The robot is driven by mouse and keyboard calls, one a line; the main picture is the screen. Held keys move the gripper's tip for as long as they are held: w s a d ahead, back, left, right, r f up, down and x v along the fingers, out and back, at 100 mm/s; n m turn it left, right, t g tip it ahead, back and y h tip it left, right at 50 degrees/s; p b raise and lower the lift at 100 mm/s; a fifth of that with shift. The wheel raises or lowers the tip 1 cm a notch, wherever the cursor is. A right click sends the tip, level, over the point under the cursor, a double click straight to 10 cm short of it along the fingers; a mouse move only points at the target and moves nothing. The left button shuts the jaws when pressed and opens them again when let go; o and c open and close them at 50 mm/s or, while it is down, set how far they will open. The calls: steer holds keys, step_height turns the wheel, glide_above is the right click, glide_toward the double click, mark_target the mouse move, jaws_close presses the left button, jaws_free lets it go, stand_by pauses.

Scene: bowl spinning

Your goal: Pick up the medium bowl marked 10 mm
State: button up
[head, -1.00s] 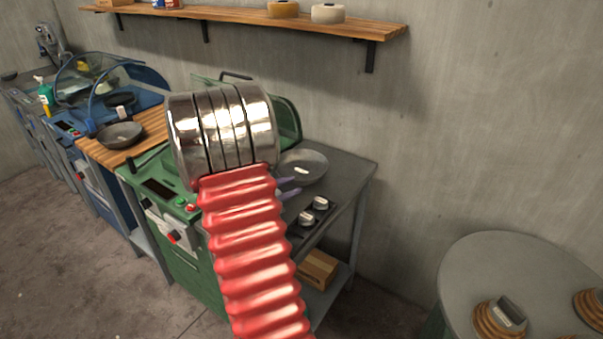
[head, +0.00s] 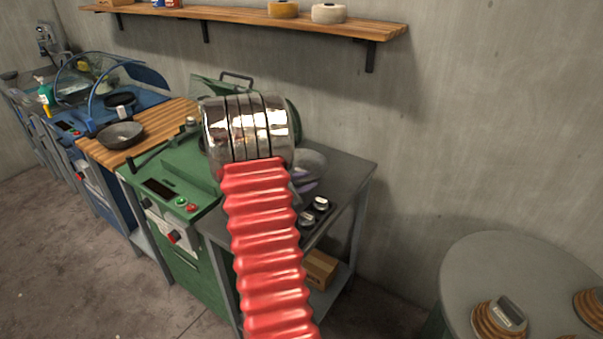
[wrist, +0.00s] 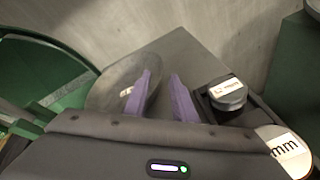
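A grey metal bowl (head: 312,160) sits on the grey side table, partly hidden behind my arm's end in the head view. In the wrist view the bowl (wrist: 108,88) lies at the left of my fingers, with a small pale label inside that I cannot read. My gripper (wrist: 160,76) has two purple fingers held apart with a clear gap. The left finger overlaps the bowl's right side and the right finger lies outside its rim. I cannot tell whether either touches. In the head view the gripper (head: 304,184) is mostly hidden.
Two round pieces with white labelled tops (head: 313,211) stand in a black holder close to the right of my fingers. A green machine (head: 175,170) adjoins on the left. Another dark bowl (head: 120,135) sits on the wooden counter. A round grey table (head: 510,265) stands at right.

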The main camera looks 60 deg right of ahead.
steer(key=shift+x, duration=2.6)
steer(key=shift+f, duration=0.1)
steer(key=shift+a, duration=0.1)
steer(key=shift+c, duration=0.2)
jaws_close()
